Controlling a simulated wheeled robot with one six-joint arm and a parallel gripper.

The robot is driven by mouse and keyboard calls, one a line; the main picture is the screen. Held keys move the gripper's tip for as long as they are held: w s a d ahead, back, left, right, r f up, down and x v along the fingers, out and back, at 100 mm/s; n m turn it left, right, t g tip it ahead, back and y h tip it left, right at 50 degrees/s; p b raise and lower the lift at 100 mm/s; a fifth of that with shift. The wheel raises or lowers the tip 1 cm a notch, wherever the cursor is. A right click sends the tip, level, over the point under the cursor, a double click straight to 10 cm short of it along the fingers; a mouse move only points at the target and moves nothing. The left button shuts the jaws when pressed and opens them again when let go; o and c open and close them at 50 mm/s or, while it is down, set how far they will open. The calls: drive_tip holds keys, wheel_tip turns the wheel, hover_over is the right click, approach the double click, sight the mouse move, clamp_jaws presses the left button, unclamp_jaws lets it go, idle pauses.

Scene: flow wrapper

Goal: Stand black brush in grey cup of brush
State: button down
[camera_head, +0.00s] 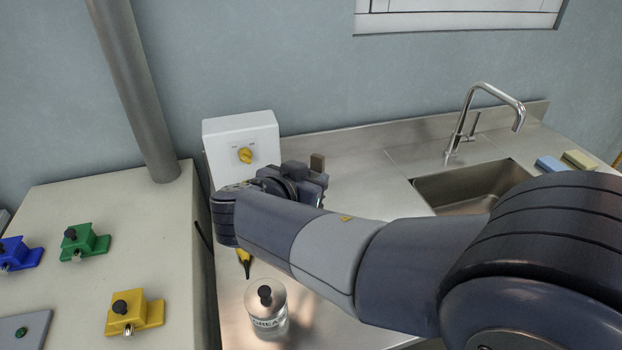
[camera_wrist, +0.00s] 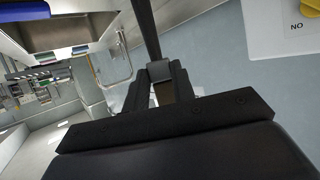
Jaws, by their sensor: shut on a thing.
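My gripper (camera_head: 312,182) is above the steel counter, in front of the white box, partly hidden by my own arm. In the wrist view my gripper (camera_wrist: 161,75) is shut on a long, thin black shaft, which I take for the black brush (camera_wrist: 147,28). The shaft runs from the fingers to the top edge of the picture. A small brown block shows just beyond the gripper in the head view; I cannot tell whether it is part of the brush. I cannot make out the grey cup in either view; my arm covers part of the counter.
A clear jar (camera_head: 267,312) with a black knob and a partly readable label stands at the front. A yellow, black-tipped thing (camera_head: 244,262) is behind it. The white box (camera_head: 241,143) has a yellow knob. The sink (camera_head: 470,188) and tap (camera_head: 462,125) are at right.

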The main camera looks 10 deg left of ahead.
drive_tip(key=shift+f+b, duration=2.2)
drive_tip(key=shift+b, duration=0.75)
drive_tip(key=c, duration=1.1)
unclamp_jaws()
drive_tip(key=b+v, duration=0.1)
drive_tip(key=v, duration=0.9)
drive_tip(key=shift+s, duration=0.35)
drive_tip(key=shift+a, duration=0.1)
drive_tip(key=w+r+p+x, duration=0.1)
drive_tip(key=p+x, duration=0.3)
drive_tip(key=x, duration=0.6)
drive_tip(key=shift+r, duration=0.65)
drive_tip(key=shift+s, duration=0.15)
